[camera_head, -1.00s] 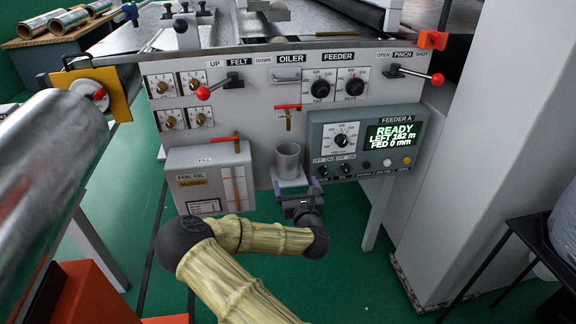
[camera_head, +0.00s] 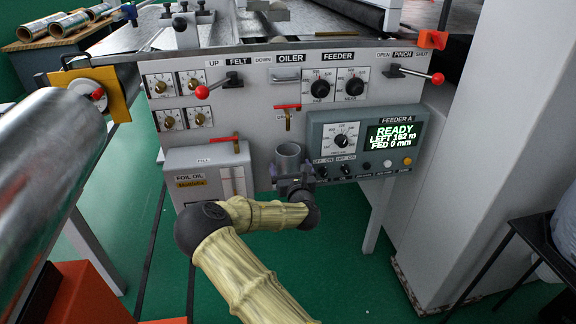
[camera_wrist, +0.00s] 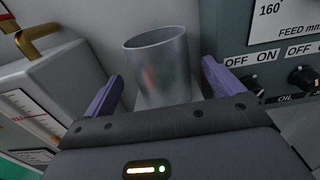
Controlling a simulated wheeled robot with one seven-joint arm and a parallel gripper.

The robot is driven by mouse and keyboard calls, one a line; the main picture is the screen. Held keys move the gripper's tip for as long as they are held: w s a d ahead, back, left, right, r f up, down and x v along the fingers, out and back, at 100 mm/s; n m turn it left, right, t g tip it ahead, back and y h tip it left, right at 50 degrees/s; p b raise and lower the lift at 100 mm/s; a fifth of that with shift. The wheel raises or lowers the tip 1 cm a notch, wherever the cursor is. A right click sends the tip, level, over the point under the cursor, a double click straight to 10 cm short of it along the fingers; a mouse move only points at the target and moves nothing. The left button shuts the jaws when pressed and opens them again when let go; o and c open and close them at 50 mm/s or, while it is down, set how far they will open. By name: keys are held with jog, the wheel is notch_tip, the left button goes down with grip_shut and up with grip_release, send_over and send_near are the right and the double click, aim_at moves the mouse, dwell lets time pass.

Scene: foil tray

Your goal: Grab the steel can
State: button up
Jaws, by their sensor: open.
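The steel can (camera_head: 288,156) is a grey, open-topped cylinder standing upright at the front of the machine, between the foil oil box and the feeder control box. In the wrist view the steel can (camera_wrist: 158,62) is upright, with its rim and front wall showing. My gripper (camera_head: 291,176) is just below and in front of the can in the head view, covering its lower part. In the wrist view my gripper (camera_wrist: 160,85) is open, with one purple finger on each side of the can's lower part. I cannot tell whether either finger touches it.
The foil oil box (camera_head: 205,182) stands close on the left. The feeder control box (camera_head: 365,145) with its knobs is close on the right. A red-handled valve (camera_head: 288,107) sits above the can. A large foil roll (camera_head: 50,165) is at far left.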

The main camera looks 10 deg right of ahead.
aim_at(286, 144)
jog(key=w+b, duration=0.1)
jog(key=w, duration=0.4)
jog(key=shift+s, duration=0.1)
dwell(0.3)
jog(key=c, duration=1.4)
jog(key=shift+r, duration=0.5)
notch_tip(286, 144, up, 3)
jog(key=shift+f+p, duration=0.2)
jog(key=shift+p, duration=0.5)
jog(key=s+p, duration=0.2)
jog(key=s, duration=1.6)
jog(key=shift+f, duration=0.1)
